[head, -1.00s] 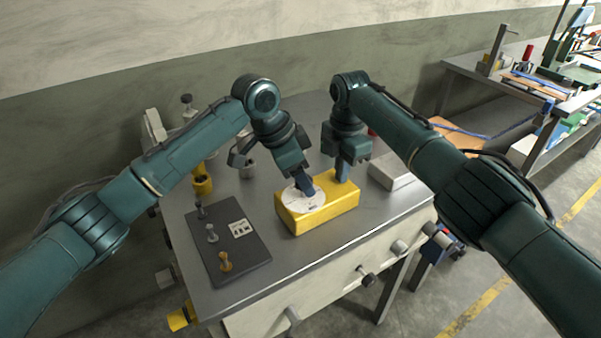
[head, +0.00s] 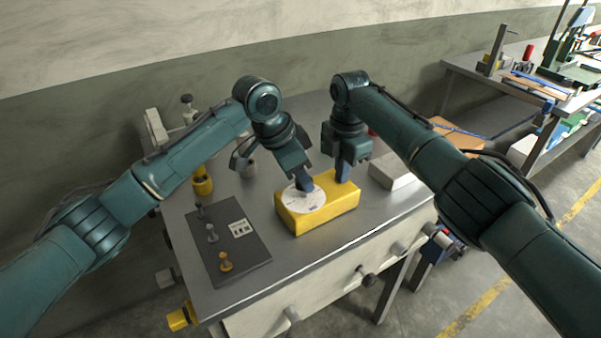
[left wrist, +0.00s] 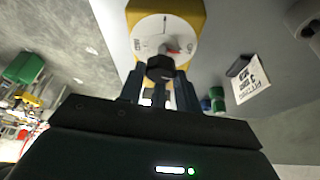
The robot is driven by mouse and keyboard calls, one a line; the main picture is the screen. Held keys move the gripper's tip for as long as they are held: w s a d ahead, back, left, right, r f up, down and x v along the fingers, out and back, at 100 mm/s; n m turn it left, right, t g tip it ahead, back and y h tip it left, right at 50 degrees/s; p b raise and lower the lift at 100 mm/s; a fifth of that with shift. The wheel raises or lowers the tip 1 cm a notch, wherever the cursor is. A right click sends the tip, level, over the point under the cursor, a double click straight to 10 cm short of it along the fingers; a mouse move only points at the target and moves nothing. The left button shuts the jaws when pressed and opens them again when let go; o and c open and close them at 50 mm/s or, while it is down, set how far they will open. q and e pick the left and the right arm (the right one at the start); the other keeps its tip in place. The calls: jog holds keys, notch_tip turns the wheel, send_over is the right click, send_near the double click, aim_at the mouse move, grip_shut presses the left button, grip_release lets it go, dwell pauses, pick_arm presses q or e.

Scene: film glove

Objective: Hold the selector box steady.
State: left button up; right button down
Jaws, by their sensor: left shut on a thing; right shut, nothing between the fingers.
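The yellow selector box (head: 330,209) sits on the grey workbench, with a round white dial plate (head: 301,203) on its top. My left gripper (head: 305,188) is over the dial, shut on the dark knob at its middle. In the left wrist view the knob (left wrist: 160,67) shows between the fingers, with a red pointer (left wrist: 173,51) beside it on the white plate (left wrist: 150,28). In the head view the knob is hidden by my fingers. My right gripper (head: 342,178) is shut and empty, its tips at the box top's rear right; whether they press on it I cannot tell.
A dark panel (head: 245,262) with several pegs and a white label lies left of the box. A pale block (head: 391,172) is to its right. Bare bench lies in front.

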pick_arm(q)
jog(key=shift+s+d+n+t, duration=0.15)
jog(key=shift+n+t, duration=0.15)
jog(key=shift+n, duration=0.8)
pick_arm(e)
jog(key=shift+d+f, duration=0.2)
jog(key=shift+f, duration=0.15)
pick_arm(q)
jog(key=o, duration=1)
jog(key=shift+c, duration=0.2)
pick_arm(e)
jog(key=shift+s, duration=0.1)
pick_arm(q)
jog(key=v, duration=1.2)
jog(key=shift+s, duration=0.2)
jog(key=shift+d+r, duration=0.1)
